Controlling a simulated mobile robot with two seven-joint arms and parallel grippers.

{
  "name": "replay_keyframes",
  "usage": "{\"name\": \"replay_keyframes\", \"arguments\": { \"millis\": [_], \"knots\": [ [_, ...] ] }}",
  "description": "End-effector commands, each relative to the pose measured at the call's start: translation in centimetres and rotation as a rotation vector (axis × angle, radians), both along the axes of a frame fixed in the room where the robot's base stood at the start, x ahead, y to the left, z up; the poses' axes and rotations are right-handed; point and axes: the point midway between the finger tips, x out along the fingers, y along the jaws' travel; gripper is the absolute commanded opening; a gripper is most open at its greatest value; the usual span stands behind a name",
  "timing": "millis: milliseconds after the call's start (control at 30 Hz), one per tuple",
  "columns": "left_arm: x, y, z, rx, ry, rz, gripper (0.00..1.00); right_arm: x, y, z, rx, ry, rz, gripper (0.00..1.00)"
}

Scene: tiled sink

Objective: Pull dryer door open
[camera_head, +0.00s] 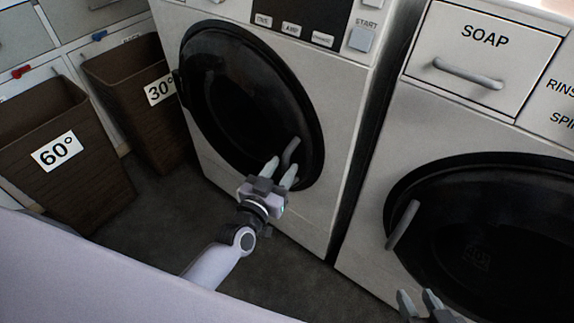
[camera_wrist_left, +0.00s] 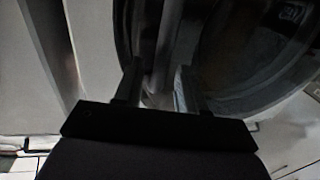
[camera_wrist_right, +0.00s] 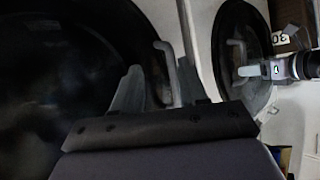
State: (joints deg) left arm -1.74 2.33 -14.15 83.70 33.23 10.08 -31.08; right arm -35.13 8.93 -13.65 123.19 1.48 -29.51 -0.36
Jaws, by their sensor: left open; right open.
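The left machine, which I take as the dryer, has a round black door (camera_head: 250,95) that looks closed. Its grey handle (camera_head: 291,151) is on the door's right side. My left gripper (camera_head: 281,170) is open at the lower end of this handle. In the left wrist view the handle (camera_wrist_left: 168,40) shows as a bar between the two fingers; I cannot tell whether they touch it. My right gripper (camera_head: 420,300) is open and empty in front of the right machine's black door (camera_head: 490,225), below and right of its handle (camera_head: 402,225).
The right machine has a soap drawer (camera_head: 483,50). Brown bins marked 60° (camera_head: 95,190) and 30° (camera_head: 135,115) stand at the left, the latter close to the left machine. Dark floor (camera_head: 310,280) is free in front of the machines.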

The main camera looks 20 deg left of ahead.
Motion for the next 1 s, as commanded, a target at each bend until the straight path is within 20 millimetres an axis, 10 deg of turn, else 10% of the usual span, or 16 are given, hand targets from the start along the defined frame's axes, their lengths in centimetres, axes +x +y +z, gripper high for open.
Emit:
{"name": "replay_keyframes", "arguments": {
  "millis": [567,700,1000],
  "knots": [
    [2.5,-0.4,0.0,0.000,0.001,0.000,0.40,0.5,0.6,0.8,0.006,-0.031,0.014,0.43],
    [2.5,-0.4,0.0,0.000,0.001,0.000,0.00,0.5,0.6,0.8,0.007,-0.031,0.012,0.43],
    [2.1,-0.1,0.0,0.001,0.001,-0.008,0.00,0.5,0.6,0.8,0.007,-0.028,0.010,0.43]
  ]
}}
